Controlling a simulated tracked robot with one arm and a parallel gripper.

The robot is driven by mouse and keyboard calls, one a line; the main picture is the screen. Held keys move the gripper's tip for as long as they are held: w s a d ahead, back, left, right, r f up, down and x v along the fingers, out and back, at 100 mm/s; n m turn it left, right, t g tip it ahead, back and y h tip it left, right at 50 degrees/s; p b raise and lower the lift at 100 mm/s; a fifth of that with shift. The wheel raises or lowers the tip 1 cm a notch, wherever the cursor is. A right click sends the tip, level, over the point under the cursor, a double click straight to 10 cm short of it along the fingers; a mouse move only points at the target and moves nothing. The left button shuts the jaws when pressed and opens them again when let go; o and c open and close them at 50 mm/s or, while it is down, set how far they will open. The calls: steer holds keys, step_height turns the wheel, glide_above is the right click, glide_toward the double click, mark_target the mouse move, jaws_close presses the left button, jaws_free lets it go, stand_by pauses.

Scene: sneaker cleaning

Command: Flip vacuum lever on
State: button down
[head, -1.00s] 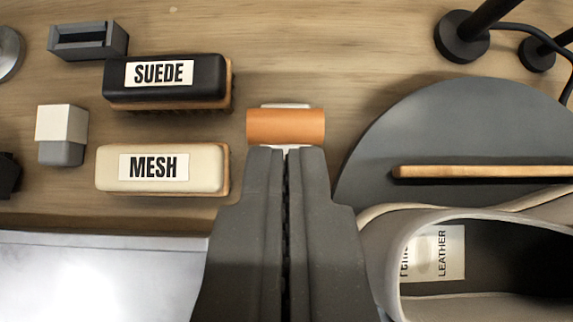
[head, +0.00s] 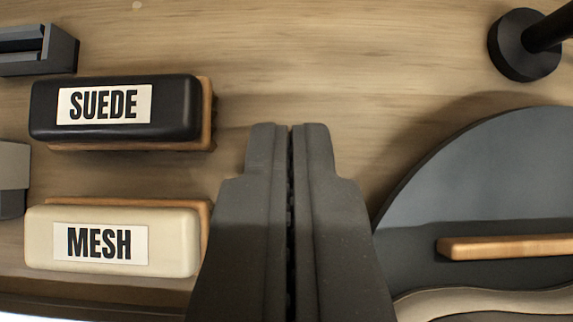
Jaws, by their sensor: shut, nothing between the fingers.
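My gripper (head: 290,130) is shut and empty, its two dark fingers pressed together and pointing away over the wooden table. No other lever is in view.
A black SUEDE brush (head: 115,108) and a cream MESH brush (head: 112,240) lie to the left. A grey round plate (head: 480,190) with a wooden strip (head: 510,246) is at right. A black stand base (head: 522,45) is at top right. The tabletop (head: 350,60) beyond my fingertips is clear.

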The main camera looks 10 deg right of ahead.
steer(key=shift+s+a+f+t+b, duration=0.25)
steer(key=shift+s+t+b, duration=0.3)
steer(key=shift+b, duration=0.65)
steer(key=shift+s+a+f+b, duration=0.1)
steer(key=shift+s+a+b, duration=0.1)
steer(key=shift+s, duration=0.35)
steer(key=shift+s+a+f+b, duration=0.1)
steer(key=shift+s+b, duration=0.05)
steer(key=shift+s, duration=0.35)
steer(key=shift+d, duration=0.1)
